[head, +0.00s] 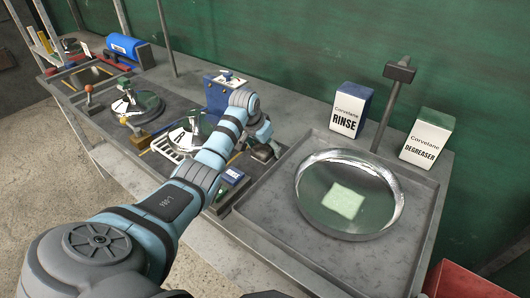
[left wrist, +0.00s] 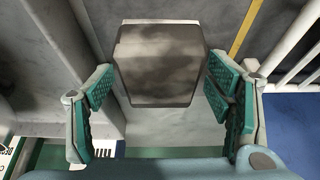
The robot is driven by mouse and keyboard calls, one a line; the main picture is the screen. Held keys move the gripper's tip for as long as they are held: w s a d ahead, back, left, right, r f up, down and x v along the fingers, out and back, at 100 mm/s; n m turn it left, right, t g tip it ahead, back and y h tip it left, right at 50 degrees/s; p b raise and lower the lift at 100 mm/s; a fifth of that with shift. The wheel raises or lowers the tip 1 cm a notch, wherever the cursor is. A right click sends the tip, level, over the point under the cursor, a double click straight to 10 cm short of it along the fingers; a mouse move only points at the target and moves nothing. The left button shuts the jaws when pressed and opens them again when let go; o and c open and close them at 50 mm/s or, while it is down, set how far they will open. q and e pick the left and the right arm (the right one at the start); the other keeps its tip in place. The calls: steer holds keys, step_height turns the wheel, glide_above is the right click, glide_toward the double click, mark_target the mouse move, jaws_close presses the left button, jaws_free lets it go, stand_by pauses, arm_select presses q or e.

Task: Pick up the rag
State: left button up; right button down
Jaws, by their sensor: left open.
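A grey, dark-blotched flat piece (left wrist: 160,62), which looks like a soiled rag, lies in the left wrist view between my left fingers. A dark grey piece (head: 263,153) shows beside that gripper in the head view. My left gripper (head: 264,138) is open; its teal-padded fingers stand either side of the piece in the left wrist view (left wrist: 160,82), with gaps at both sides. A pale green cloth-like square (head: 344,201) lies in a round shiny dish (head: 316,165) at the right. My right gripper is out of view.
The dish sits in a grey metal tray (head: 422,207). Rinse (head: 345,117) and degreaser (head: 427,145) boxes stand behind it, with a post (head: 387,110) between them. A white wire rack (head: 172,153) and a blue machine (head: 217,98) crowd the left side.

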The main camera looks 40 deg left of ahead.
arm_select(q)
steer(key=shift+r, duration=0.1)
steer(key=shift+c, duration=1.4)
steer(key=c, duration=1.1)
step_height(320, 180, up, 20)
steer(key=shift+r+p, duration=0.1)
steer(key=shift+p, duration=1)
steer(key=o, duration=0.5)
steer(key=shift+c, duration=1.2)
